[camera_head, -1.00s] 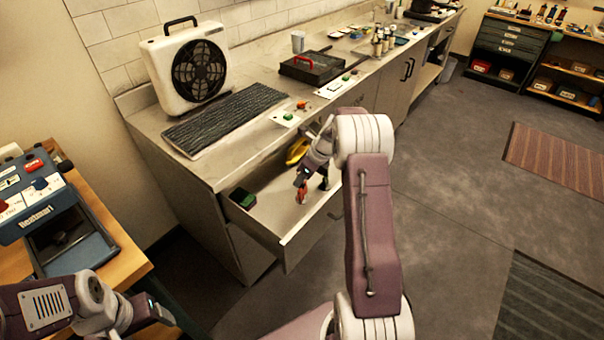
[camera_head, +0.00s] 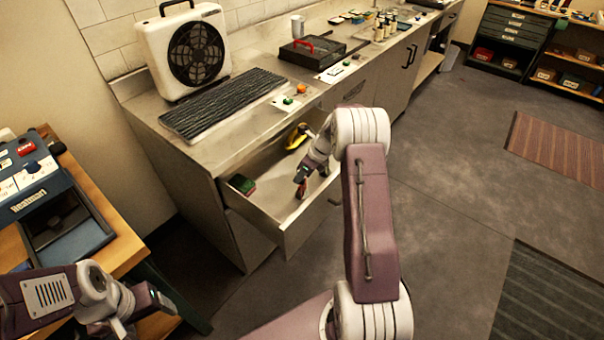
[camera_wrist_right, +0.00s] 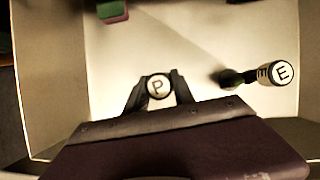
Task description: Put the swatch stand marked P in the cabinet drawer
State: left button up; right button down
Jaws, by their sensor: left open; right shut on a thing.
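The swatch stand marked P shows its round white lettered top in the right wrist view (camera_wrist_right: 158,87), between the fingers of my right gripper (camera_wrist_right: 157,96). My right gripper (camera_head: 301,178) is shut on it, inside the open cabinet drawer (camera_head: 284,238). In the head view a reddish part of the stand (camera_head: 301,191) shows below the fingers, near the drawer floor; I cannot tell whether it touches. My left gripper (camera_head: 158,304) is open and empty at the lower left, away from the drawer.
A green and red block (camera_head: 242,184) lies in the drawer's left corner. A yellow item (camera_head: 297,136) lies at its back. Above are a dark ribbed mat (camera_head: 222,102), a fan (camera_head: 190,52) and a black tray (camera_head: 312,50). The drawer's middle floor has bare room.

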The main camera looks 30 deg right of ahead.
jog(key=shift+f, duration=0.4)
jog(key=c, duration=1)
grip_release()
jog(key=o, duration=0.4)
jog(key=shift+r, duration=0.1)
notch_tip(320, 180, up, 7)
jog(key=p, duration=0.7)
jog(key=shift+p, duration=0.35)
